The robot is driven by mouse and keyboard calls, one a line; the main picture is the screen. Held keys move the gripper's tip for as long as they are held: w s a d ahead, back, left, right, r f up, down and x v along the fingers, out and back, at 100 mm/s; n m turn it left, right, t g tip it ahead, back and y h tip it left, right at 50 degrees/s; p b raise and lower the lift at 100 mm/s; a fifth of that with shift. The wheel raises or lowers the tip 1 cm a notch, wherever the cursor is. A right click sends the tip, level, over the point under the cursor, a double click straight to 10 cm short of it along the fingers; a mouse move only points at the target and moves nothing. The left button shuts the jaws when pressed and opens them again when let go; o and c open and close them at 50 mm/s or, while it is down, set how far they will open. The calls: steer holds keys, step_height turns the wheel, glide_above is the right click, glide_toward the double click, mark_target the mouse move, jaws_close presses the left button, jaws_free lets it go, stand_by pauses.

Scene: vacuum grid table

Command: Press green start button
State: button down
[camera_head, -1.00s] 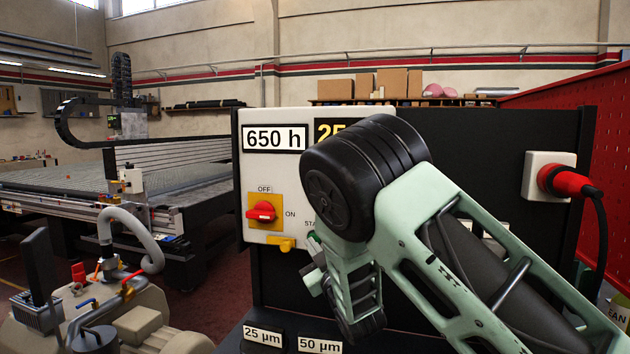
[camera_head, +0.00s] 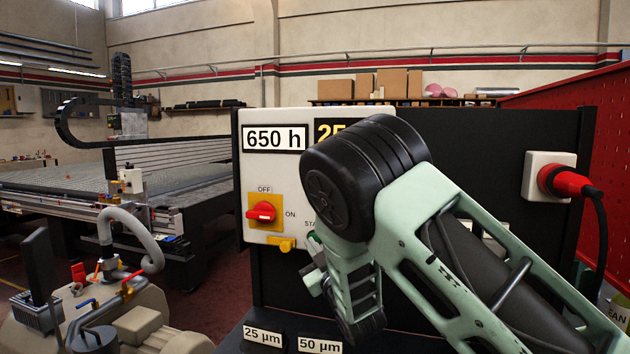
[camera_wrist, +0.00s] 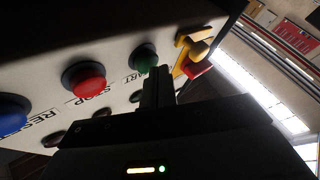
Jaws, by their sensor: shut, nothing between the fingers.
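The green start button (camera_wrist: 144,56) is on the pale control panel in the wrist view, beside the printed word START. My gripper (camera_wrist: 158,72) is shut and empty. Its fingertips are right at the lower edge of the green button in the picture; I cannot tell whether they touch it. In the head view the control panel (camera_head: 271,180) stands in the middle, and my arm covers its right part and most of the button area.
A red STOP button (camera_wrist: 85,79) and a blue RESET button (camera_wrist: 13,112) sit left of the green one in the wrist view. A yellow and red rotary switch (camera_head: 262,212) and a yellow part (camera_head: 281,242) are on the panel. A red plug (camera_head: 565,181) is at right.

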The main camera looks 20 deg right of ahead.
steer(key=shift+w+d, duration=0.1)
stand_by(0.6)
steer(key=shift+w+d+b, duration=0.2)
steer(key=shift+w+b, duration=0.05)
steer(key=shift+b, duration=0.05)
steer(key=shift+s+a, duration=0.2)
steer(key=shift+s, duration=0.1)
steer(key=shift+s+a+b, duration=0.1)
steer(key=shift+b, duration=0.2)
steer(key=s+a, duration=0.1)
steer(key=s, duration=0.1)
steer(key=s+a+b, duration=0.1)
steer(key=s+a, duration=0.1)
steer(key=shift+s+a, duration=0.2)
steer(key=shift+s, duration=0.15)
